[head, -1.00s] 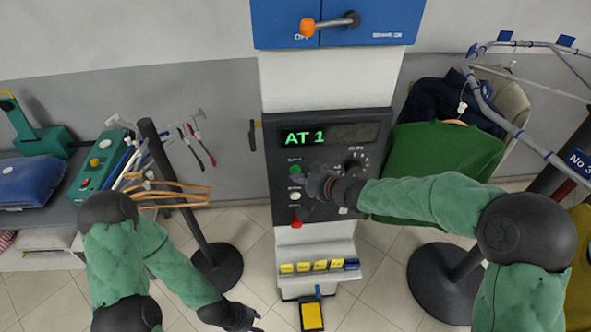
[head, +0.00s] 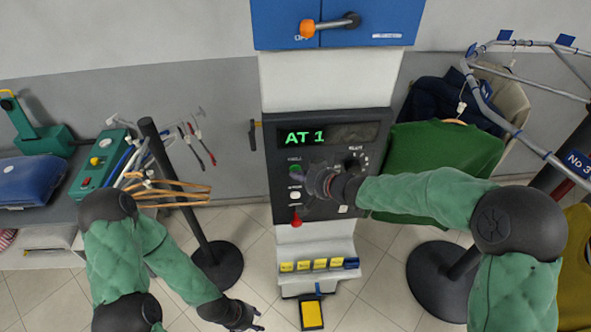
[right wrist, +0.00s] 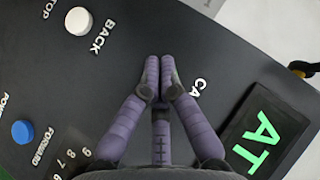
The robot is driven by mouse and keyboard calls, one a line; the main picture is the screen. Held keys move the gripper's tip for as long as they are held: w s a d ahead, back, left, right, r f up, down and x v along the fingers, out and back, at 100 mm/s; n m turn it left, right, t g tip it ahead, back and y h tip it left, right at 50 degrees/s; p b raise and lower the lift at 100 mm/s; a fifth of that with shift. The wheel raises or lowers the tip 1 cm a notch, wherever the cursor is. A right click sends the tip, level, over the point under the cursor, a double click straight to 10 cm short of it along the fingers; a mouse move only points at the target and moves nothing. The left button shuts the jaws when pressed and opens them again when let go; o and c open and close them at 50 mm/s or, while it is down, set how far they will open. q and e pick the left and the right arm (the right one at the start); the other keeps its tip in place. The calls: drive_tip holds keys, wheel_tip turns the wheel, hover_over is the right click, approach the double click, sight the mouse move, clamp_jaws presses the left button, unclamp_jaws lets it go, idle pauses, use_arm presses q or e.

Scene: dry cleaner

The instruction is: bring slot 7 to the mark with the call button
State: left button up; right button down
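My right gripper (head: 308,175) is at the panel, close by the green button; contact is unclear. In the right wrist view its fingers (right wrist: 160,75) are together and empty, beside a partly covered label starting "CA"; they hide the button there. My left gripper (head: 255,318) hangs low at the bottom, its fingers too small to judge. Slot 7 cannot be picked out.
A hanging rail (head: 500,42) with blue tags, a green garment (head: 440,150) and a "No 3" sign is at the right. A red knob (head: 296,217) is low on the panel. A white BACK button (right wrist: 79,20) and blue FORWARD button (right wrist: 22,131) lie near my right fingers.

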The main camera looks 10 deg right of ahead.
drive_tip(key=shift+w, duration=0.15)
idle(0.5)
drive_tip(key=shift+s, duration=0.85)
drive_tip(key=s, duration=0.5)
idle(0.7)
